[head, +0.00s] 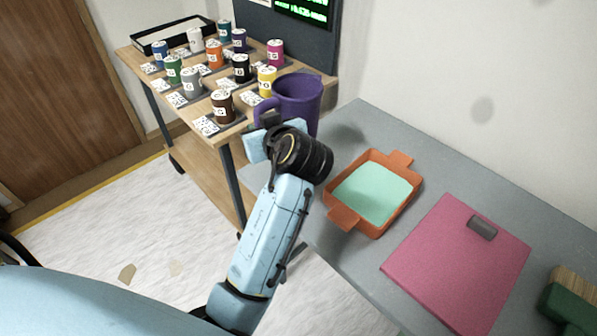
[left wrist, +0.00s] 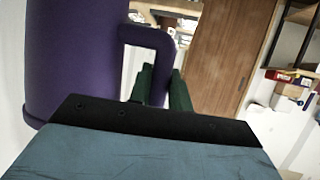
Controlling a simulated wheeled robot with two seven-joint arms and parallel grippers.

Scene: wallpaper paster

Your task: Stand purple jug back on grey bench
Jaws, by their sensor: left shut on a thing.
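The purple jug (head: 298,97) is upright near the far left end of the grey bench (head: 372,121) in the head view. My left gripper (head: 268,119) is shut on the jug's handle, on the jug's left side. In the left wrist view the jug's body (left wrist: 75,60) fills the left, and the gripper's dark green fingers (left wrist: 160,88) are at its handle (left wrist: 150,36). My wrist hides the jug's base in the head view, so I cannot tell whether it touches the bench. My right gripper is not in view.
An orange tray (head: 347,218) with pale green content sits on the bench, right of my wrist. A pink board (head: 440,265) and a green-handled brush (head: 570,305) lie farther right. A wooden cart (head: 190,134) with several labelled cans stands left of the jug.

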